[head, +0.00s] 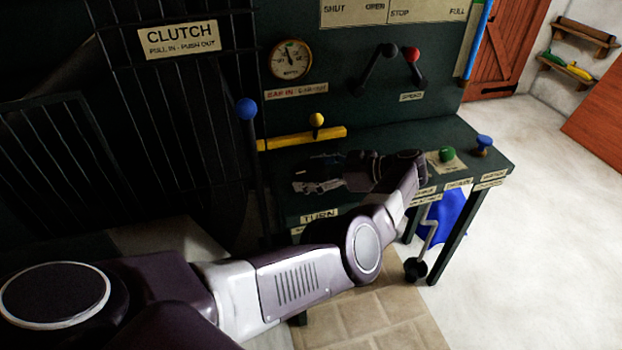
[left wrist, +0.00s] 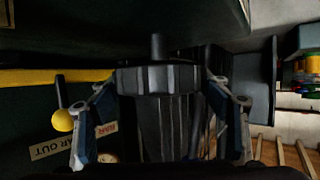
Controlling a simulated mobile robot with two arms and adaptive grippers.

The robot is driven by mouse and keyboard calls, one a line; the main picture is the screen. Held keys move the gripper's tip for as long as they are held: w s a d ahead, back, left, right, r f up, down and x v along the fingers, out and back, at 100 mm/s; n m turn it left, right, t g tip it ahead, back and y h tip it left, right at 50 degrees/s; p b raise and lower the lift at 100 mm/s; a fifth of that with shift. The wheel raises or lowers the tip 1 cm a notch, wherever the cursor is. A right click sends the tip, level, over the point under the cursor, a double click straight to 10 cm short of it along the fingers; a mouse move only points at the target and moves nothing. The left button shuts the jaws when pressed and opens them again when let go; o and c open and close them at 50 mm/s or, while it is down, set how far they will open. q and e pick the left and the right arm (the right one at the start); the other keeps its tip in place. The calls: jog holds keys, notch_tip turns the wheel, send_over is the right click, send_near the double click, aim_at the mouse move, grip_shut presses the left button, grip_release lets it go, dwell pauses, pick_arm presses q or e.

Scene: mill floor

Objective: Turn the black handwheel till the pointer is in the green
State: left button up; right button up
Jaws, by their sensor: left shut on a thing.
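My left arm reaches across the dark green bench, and my left gripper (head: 308,186) is low over the bench top, above the TURN label (head: 319,216). In the left wrist view its two fingers stand on either side of a dark, ribbed round part with a short post on top, which looks like the black handwheel (left wrist: 157,80). The gripper is shut on it. In the head view the gripper and dim light hide most of the wheel.
A blue-knobbed lever (head: 247,109) stands left of the gripper. A yellow bar (head: 300,139) with a yellow knob lies behind it. A green button (head: 447,154) and a blue knob (head: 484,143) are at the bench's right. A crank (head: 427,238) hangs below; floor at right is clear.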

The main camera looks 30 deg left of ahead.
pick_arm(q)
jog(key=shift+a, duration=0.1)
dwell(0.3)
jog(key=o, duration=1.2)
jog(key=shift+a, duration=0.1)
jog(key=shift+c, duration=0.2)
